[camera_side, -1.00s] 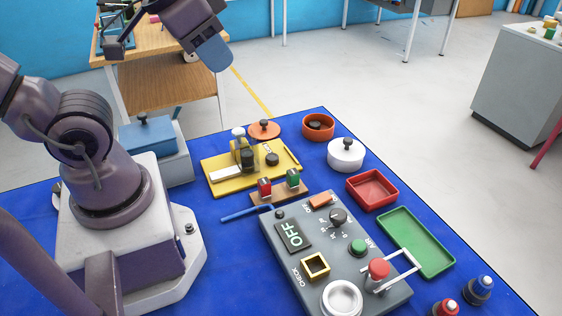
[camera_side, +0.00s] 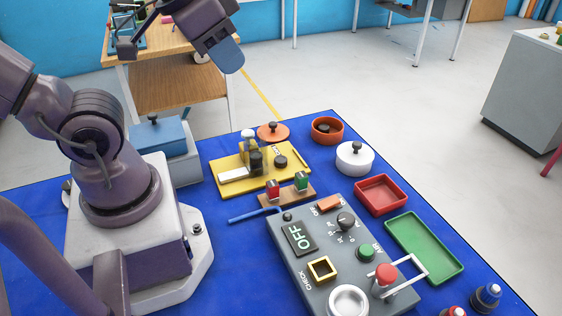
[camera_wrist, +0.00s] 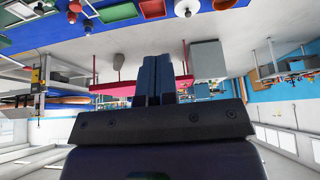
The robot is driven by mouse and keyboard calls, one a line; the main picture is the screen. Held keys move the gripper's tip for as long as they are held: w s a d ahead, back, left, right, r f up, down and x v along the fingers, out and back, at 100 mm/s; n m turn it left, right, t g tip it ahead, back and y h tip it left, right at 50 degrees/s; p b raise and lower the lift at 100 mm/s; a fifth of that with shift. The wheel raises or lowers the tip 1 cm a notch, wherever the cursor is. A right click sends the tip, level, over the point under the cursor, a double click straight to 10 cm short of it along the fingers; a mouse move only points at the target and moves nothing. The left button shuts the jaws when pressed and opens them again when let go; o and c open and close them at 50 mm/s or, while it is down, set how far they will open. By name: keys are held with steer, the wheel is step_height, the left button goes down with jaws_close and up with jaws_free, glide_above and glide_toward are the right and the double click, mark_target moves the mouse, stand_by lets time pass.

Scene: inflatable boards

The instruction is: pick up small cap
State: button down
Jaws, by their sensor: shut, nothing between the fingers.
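My gripper (camera_side: 225,56) is high above the back left of the blue table, shut and empty, far from the objects. In the wrist view its two blue fingers (camera_wrist: 160,79) are pressed together. Two small black round pieces could be the small cap, and I cannot tell which: one lies on the yellow board (camera_side: 231,175), a black round piece (camera_side: 280,162); the other is a dark piece (camera_side: 323,128) inside the orange-red round bowl (camera_side: 337,136). Neither is touched by my gripper.
A grey control panel (camera_side: 318,243) with knobs stands in front. A white lidded pot (camera_side: 354,160), an orange lid (camera_side: 272,132), a red tray (camera_side: 381,195) and a green tray (camera_side: 424,250) lie around. A blue box (camera_side: 154,135) is near my base. The air around my gripper is clear.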

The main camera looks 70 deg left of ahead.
steer(key=c, duration=0.7)
jaws_free()
steer(key=shift+o, duration=0.2)
steer(key=shift+a, duration=0.1)
steer(key=m+g, duration=0.4)
steer(key=g, duration=0.2)
glide_above(281, 159)
step_height(281, 159, down, 21)
steer(key=shift+m, duration=0.3)
step_height(281, 159, down, 13)
